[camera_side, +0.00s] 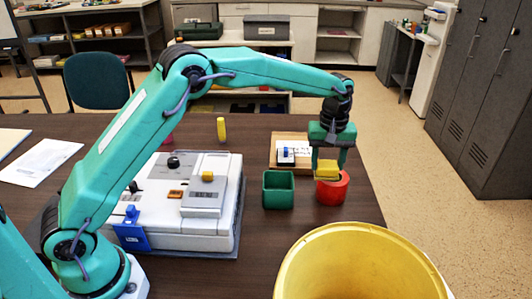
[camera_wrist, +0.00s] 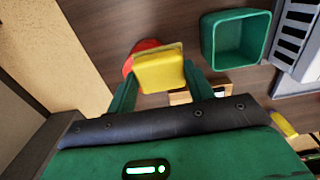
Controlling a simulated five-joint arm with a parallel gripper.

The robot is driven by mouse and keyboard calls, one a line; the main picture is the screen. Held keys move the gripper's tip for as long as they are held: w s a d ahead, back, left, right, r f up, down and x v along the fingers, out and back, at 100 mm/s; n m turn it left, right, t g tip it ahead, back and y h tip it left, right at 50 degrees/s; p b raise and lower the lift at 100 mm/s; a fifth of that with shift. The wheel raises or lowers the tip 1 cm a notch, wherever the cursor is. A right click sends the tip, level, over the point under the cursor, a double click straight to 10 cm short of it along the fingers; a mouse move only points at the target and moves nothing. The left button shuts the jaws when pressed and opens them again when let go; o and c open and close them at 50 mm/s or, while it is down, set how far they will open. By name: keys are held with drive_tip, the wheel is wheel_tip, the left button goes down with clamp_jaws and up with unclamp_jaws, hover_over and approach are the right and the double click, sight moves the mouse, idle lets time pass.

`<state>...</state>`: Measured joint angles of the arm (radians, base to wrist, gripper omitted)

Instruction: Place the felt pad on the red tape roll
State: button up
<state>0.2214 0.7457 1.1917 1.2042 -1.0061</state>
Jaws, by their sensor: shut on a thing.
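The felt pad (camera_side: 327,169) is a yellow square block between the two green fingers of my gripper (camera_side: 328,173), which is shut on it. The red tape roll (camera_side: 332,189) stands on the dark table directly under the pad. The pad hides part of the roll's top, and I cannot tell whether they touch. In the wrist view the pad (camera_wrist: 158,73) covers most of the roll, and a red edge of the roll (camera_wrist: 136,56) shows at its upper left.
A green open box (camera_side: 278,191) stands just left of the roll. A wooden board (camera_side: 289,136) with a blue-and-white item lies behind. A white machine (camera_side: 170,238) is at left, a yellow upright cylinder (camera_side: 221,129) behind it. A large yellow bucket (camera_side: 360,232) is in front.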

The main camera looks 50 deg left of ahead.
sight(327, 164)
drive_tip(key=shift+f, duration=1.4)
drive_tip(key=shift+f, duration=0.1)
drive_tip(key=o, duration=1)
drive_tip(key=shift+c, duration=0.2)
wheel_tip(327, 164, up, 12)
